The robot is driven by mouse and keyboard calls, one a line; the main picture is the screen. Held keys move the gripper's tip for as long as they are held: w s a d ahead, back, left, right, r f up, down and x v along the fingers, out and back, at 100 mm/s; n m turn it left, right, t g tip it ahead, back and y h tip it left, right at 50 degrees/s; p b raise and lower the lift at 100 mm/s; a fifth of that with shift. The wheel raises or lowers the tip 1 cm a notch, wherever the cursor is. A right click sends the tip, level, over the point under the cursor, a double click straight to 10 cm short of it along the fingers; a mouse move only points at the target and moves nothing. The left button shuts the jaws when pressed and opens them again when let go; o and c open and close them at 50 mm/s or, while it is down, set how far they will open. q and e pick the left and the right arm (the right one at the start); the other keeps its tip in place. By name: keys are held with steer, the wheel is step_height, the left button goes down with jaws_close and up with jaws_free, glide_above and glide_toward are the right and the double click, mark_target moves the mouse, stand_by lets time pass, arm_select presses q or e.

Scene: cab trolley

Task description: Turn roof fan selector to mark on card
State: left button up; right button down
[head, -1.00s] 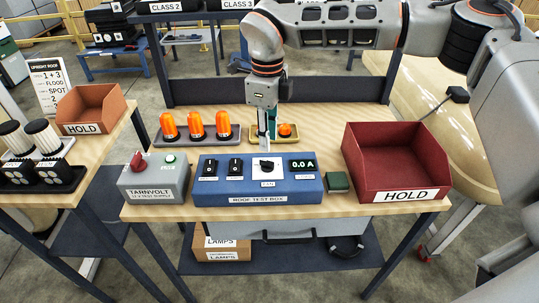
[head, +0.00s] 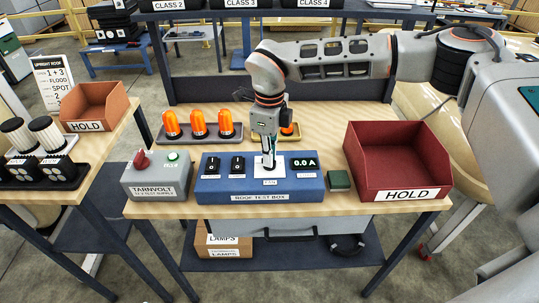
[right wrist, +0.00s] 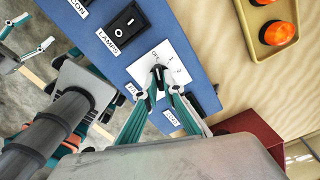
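The blue roof test box (head: 215,191) stands at the table's front. Its fan selector is a dark knob (right wrist: 159,76) on a white plate (right wrist: 176,57) marked OFF and with numbers. My right gripper (head: 267,161) is over the plate; in the right wrist view (right wrist: 159,72) its fingertips are closed around the knob, which they partly cover. The knob's exact setting is hard to read. The white card (head: 52,82) stands at far left, headed UPRIGHT ROOF, its lower lines partly hidden by a bin. My left gripper (right wrist: 36,30) shows only in the right wrist view, fingers apart and empty.
A grey supply (head: 155,184) stands left, a green block (head: 339,180) and a red HOLD bin (head: 398,190) right. Orange lamps (head: 198,124) stand behind.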

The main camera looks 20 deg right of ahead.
stand_by(0.4)
steer(key=m+b, duration=0.1)
steer(key=m, duration=0.2)
steer(key=m+b, duration=0.1)
steer(key=m, duration=0.1)
steer(key=shift+m, duration=0.4)
steer(key=m, duration=0.3)
steer(key=shift+m+b, duration=0.3)
steer(key=m, duration=0.3)
steer(key=shift+m, duration=0.3)
steer(key=m+b, duration=0.1)
steer(key=m, duration=0.2)
steer(key=shift+m, duration=0.4)
steer(key=m, duration=0.3)
steer(key=shift+m, duration=0.3)
steer(key=m, duration=0.6)
steer(key=shift+b, duration=0.3)
steer(key=shift+m, duration=0.4)
